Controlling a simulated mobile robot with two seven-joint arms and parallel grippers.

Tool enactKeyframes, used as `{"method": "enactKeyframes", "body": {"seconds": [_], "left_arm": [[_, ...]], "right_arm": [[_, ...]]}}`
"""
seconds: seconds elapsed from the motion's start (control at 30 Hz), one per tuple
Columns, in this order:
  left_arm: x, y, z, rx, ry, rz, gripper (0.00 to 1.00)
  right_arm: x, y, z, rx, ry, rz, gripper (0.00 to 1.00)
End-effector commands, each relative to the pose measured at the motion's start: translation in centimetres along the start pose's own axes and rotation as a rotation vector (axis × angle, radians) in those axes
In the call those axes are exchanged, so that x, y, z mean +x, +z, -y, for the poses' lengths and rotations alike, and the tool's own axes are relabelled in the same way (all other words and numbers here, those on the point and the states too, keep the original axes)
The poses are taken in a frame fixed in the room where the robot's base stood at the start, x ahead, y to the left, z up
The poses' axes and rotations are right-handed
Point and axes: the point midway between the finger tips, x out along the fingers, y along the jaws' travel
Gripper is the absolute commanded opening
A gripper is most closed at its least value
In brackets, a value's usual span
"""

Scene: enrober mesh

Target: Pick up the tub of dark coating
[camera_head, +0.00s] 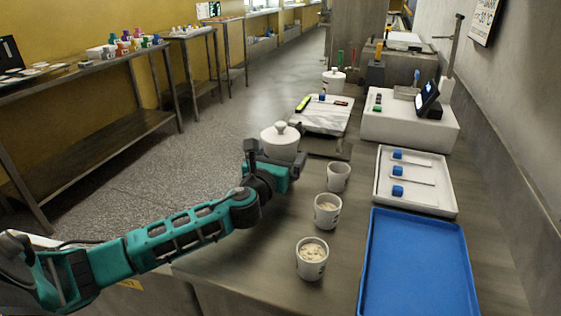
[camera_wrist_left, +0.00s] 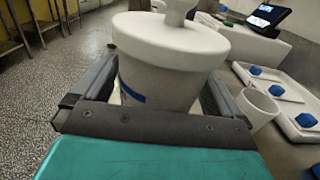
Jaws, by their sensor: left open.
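A white tub with a knobbed lid (camera_head: 281,138) stands upright at the left side of the counter. Its contents are hidden by the lid. It fills the upper middle of the left wrist view (camera_wrist_left: 165,65), where a blue band shows low on its side. My left gripper (camera_head: 273,160) is open, with one finger on each side of the tub in the left wrist view (camera_wrist_left: 155,92). A gap shows beside the tub's body on the left; contact is not clear. Another white lidded tub (camera_head: 333,82) stands farther back. My right gripper is not in view.
Three white cups (camera_head: 327,212) stand in a row in front of the tub, two with pale contents. A blue tray (camera_head: 415,265) and a white tray with blue-handled tools (camera_head: 440,200) lie to the right. A white scale-like device (camera_head: 400,128) stands behind.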

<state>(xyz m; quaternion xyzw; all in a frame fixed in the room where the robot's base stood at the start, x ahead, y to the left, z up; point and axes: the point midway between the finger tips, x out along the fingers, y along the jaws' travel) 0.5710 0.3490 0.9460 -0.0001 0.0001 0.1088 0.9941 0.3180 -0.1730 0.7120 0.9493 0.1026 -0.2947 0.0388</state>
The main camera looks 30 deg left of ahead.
Motion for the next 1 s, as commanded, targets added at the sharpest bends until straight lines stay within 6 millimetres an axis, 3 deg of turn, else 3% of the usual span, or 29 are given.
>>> {"method": "enactKeyframes", "body": {"seconds": [0.23, 1.0], "left_arm": [[0.10, -0.03, 0.00, 0.000, 0.000, -0.001, 0.99], [0.12, 0.26, -0.03, 0.001, 0.000, 0.005, 0.28]], "right_arm": [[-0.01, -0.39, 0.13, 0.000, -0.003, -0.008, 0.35], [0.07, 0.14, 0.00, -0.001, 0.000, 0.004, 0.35]]}}
